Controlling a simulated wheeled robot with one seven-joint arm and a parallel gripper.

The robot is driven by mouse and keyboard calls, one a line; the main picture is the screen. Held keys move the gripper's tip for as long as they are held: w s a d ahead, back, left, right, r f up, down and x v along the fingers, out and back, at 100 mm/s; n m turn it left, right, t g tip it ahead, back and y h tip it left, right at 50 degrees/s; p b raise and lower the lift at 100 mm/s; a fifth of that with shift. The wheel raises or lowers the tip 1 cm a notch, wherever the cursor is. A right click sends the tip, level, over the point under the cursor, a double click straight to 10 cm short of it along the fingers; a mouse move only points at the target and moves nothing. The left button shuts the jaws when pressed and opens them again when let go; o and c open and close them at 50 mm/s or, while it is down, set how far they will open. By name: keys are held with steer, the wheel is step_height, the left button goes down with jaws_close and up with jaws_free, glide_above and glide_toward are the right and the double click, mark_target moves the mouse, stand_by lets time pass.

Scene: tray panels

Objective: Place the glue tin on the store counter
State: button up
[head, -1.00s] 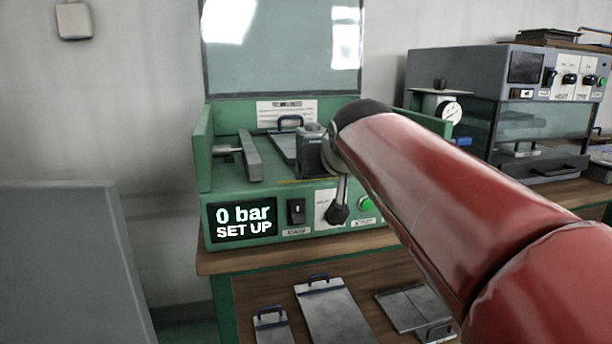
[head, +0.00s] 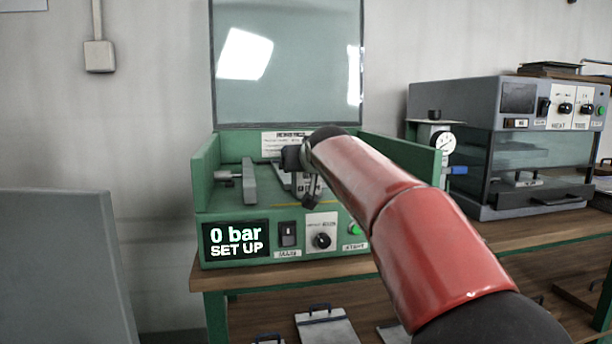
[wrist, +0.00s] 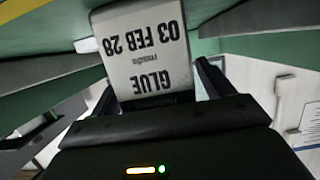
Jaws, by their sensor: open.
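The glue tin (wrist: 148,52) shows in the wrist view as a pale box with dark lettering, "GLUE" and "03 FEB 28", upside down in the picture. My gripper (wrist: 157,86) is open, with one dark finger on either side of the tin's near end. Whether the fingers touch it I cannot tell. In the head view my red arm reaches over the green press, and its dark end hides most of the gripper. I cannot make out the tin there. No store counter can be made out for certain.
The green press (head: 220,255) has side walls, a clear raised screen (head: 287,65) and a display reading "0 bar SET UP". A grey oven-like machine (head: 500,95) stands right on the wooden bench (head: 560,228). Metal plates (head: 327,328) lie below. A grey panel (head: 55,265) stands at left.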

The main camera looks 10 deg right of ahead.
steer(key=shift+w, duration=0.2)
steer(key=c, duration=1.1)
steer(key=shift+c, duration=1.3)
steer(key=shift+r, duration=0.15)
